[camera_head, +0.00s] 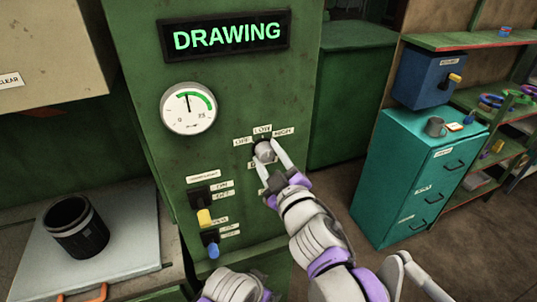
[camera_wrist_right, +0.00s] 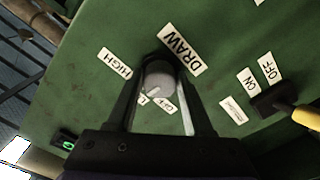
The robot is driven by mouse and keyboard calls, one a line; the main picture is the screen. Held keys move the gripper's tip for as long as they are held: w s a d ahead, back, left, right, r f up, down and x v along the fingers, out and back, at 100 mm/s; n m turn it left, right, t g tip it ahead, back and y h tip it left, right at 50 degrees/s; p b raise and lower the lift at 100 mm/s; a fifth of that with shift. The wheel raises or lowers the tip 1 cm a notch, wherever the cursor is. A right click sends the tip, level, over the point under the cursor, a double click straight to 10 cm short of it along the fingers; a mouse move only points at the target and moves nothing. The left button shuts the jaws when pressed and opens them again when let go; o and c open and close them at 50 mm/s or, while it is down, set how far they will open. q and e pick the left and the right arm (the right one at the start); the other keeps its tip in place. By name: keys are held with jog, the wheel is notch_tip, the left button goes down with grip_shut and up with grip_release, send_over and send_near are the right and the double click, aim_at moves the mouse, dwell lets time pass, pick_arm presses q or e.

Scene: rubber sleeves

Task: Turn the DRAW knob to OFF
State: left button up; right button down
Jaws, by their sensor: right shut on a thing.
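The grey DRAW knob (camera_head: 264,151) sits on the front of the green cabinet, with OFF (camera_head: 242,141), LOW (camera_head: 262,129) and HIGH (camera_head: 284,131) labels around it. My right gripper (camera_head: 267,155) is shut on the knob, one finger on each side. In the right wrist view the knob (camera_wrist_right: 158,80) shows between the fingers, below the DRAW label (camera_wrist_right: 182,53). Its pale mark points down toward the partly hidden LOW label (camera_wrist_right: 143,99); the exact setting is hard to tell. The display (camera_head: 226,36) reads DRAWING in green. My left gripper is out of view.
A round gauge (camera_head: 188,108) is above and left of the knob. A yellow-handled switch (camera_head: 204,217) and a blue-handled one (camera_head: 212,248) are lower left. A black cup (camera_head: 76,228) stands on a pale plate. A teal drawer cabinet (camera_head: 412,180) is at right.

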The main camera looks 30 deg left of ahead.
jog(key=n, duration=0.2)
jog(key=n+p, duration=0.1)
jog(key=n, duration=0.1)
jog(key=shift+r+n, duration=0.2)
jog(key=shift+n, duration=0.1)
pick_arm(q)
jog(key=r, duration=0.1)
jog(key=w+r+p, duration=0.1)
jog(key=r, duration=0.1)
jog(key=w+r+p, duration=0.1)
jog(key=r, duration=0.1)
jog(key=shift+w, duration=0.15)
pick_arm(e)
jog(key=n, duration=0.5)
jog(key=shift+f+n, duration=0.1)
jog(key=shift+n, duration=0.2)
jog(key=shift+c, duration=1.5)
grip_release()
jog(key=shift+s+d, duration=0.3)
jog(key=shift+d, duration=0.15)
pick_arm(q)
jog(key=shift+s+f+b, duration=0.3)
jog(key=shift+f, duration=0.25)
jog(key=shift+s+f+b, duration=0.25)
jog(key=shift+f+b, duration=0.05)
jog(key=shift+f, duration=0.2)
pick_arm(e)
jog(key=v, duration=0.9)
jog(key=shift+s+d, duration=0.25)
jog(key=shift+d, duration=0.05)
